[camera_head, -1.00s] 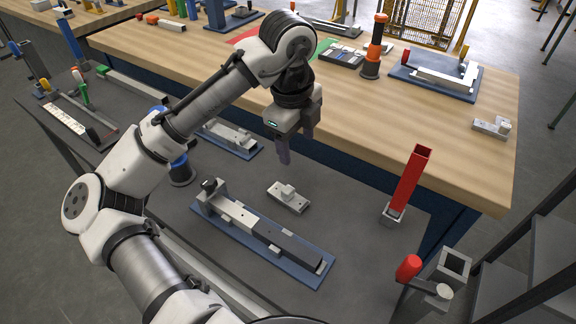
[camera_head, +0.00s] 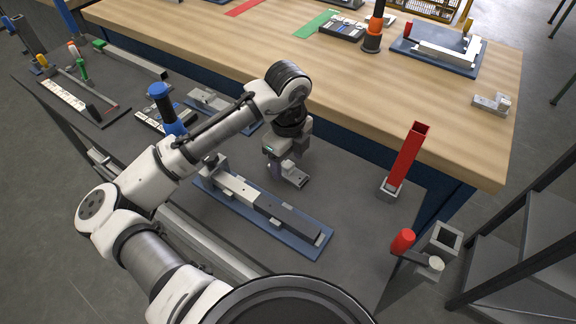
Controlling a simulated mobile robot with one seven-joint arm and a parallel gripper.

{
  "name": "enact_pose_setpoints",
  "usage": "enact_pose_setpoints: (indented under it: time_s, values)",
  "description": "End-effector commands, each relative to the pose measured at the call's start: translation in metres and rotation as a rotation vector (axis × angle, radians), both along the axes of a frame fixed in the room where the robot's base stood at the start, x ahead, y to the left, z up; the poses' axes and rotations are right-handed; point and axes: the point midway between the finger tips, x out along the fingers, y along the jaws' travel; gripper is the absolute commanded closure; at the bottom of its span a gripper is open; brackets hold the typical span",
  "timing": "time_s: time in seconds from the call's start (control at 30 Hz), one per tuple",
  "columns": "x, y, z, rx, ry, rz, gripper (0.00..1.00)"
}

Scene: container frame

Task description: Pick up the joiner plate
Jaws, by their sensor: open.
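The joiner plate appears to be the small light-grey plate with a raised block (camera_head: 297,181), lying on the dark grey table just behind the blue-based fixture. My gripper (camera_head: 281,171) points down right at it, with its fingers low at the plate's left part. The gripper is open. The gripper hides the raised block and part of the plate, so I cannot tell whether the fingers are around the block or touching it.
The blue-based fixture (camera_head: 312,241) with a long grey bar lies close in front. A red upright tube (camera_head: 408,155) stands to the right. A similar grey plate (camera_head: 490,105) lies on the wooden bench (camera_head: 480,150). Dark table between plate and red tube is clear.

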Motion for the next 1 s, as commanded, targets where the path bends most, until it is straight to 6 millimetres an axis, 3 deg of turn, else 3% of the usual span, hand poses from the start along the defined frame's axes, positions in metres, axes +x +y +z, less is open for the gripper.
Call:
enact_pose_setpoints:
  time_s: [0.17, 0.4, 0.77, 1.0]
  values:
    - [0.000, 0.000, -0.017, 0.000, 0.000, 0.002, 0.38]
    - [0.000, 0.000, -0.019, 0.000, 0.000, 0.001, 0.38]
    - [0.000, 0.000, -0.019, -0.001, -0.001, 0.001, 0.85]
    - [0.000, 0.000, -0.018, -0.001, -0.001, 0.001, 0.88]
